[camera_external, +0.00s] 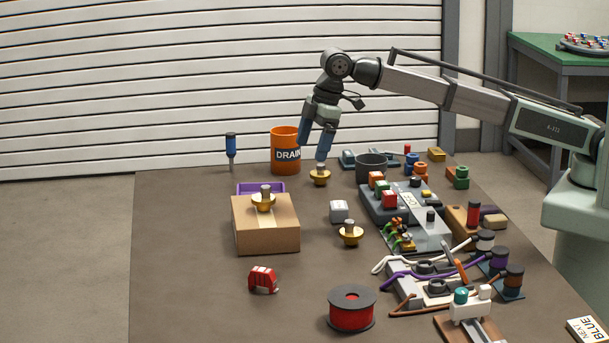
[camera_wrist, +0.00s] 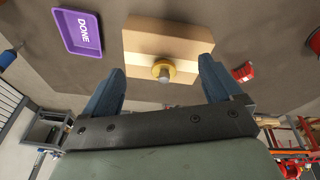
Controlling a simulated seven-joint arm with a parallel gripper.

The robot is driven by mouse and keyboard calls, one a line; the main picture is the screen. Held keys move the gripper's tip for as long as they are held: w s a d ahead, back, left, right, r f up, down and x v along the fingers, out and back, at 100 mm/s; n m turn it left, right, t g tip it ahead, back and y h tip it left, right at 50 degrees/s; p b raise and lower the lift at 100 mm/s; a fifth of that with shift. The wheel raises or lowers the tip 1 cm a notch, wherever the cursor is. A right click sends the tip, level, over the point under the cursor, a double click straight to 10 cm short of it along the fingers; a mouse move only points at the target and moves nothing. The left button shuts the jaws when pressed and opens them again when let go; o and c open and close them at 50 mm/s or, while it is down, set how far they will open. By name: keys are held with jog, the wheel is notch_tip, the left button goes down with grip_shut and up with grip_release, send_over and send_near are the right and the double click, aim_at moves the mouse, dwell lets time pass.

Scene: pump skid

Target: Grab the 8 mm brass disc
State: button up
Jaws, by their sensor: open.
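Three brass discs with grey stems show in the external view. One brass disc (camera_external: 263,203) sits on a cardboard box (camera_external: 268,238), a second (camera_external: 350,237) on the table right of the box, and a third (camera_external: 320,178) farther back. I cannot read a size on any, so I cannot tell which is 8 mm. My gripper (camera_external: 311,152) is open and empty, its blue fingers angled downward, appearing just above the back disc. In the wrist view the disc on the box (camera_wrist: 163,71) appears between the open fingers (camera_wrist: 162,78), some distance beyond them.
A purple tray marked DONE (camera_wrist: 78,32) lies behind the box. An orange DRAIN bin (camera_external: 285,150) and a blue-handled tool (camera_external: 231,148) stand at the back. A red part (camera_external: 263,280) and red spool (camera_external: 351,311) are in front. Blocks and cables crowd the right; the left is clear.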

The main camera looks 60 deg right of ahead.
jog(key=n+g+h, duration=0.1)
jog(key=g+h, duration=0.1)
send_over(351, 221)
notch_tip(351, 221, down, 4)
jog(key=f, duration=0.9)
jog(key=shift+w+a, duration=0.1)
jog(key=shift+a, duration=0.15)
jog(key=shift+d+f, duration=0.15)
jog(key=shift+f, duration=1.2)
jog(key=shift+d+f, duration=0.15)
jog(key=shift+f, duration=1.15)
jog(key=c, duration=1.2)
